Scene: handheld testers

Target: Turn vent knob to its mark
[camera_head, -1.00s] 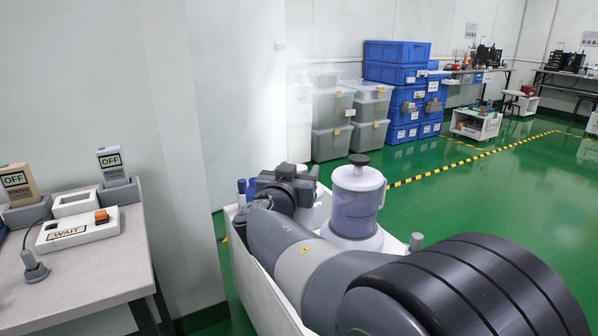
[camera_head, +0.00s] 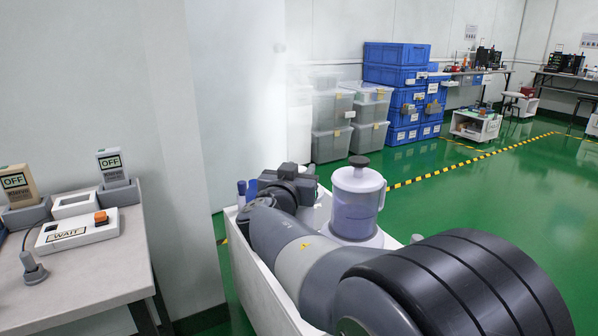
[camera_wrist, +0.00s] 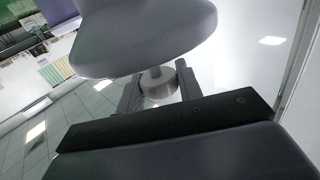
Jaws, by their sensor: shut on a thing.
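In the wrist view, the two dark fingers of my gripper (camera_wrist: 159,91) stand on either side of a short grey round knob (camera_wrist: 158,80) and are shut on it. A large smooth grey rounded body (camera_wrist: 145,35) covers the area just above the knob, hiding part of it. No mark on the knob can be made out. In the head view, a clear jug (camera_head: 357,205) with a pale lid and dark top knob (camera_head: 359,161) stands upright behind my arm. My fingertips are hidden there, so I cannot tell where the gripped knob sits.
A white cart tray (camera_head: 262,285) lies around and below my arm. Blue crates (camera_head: 397,53) stand behind; green floor is open at right.

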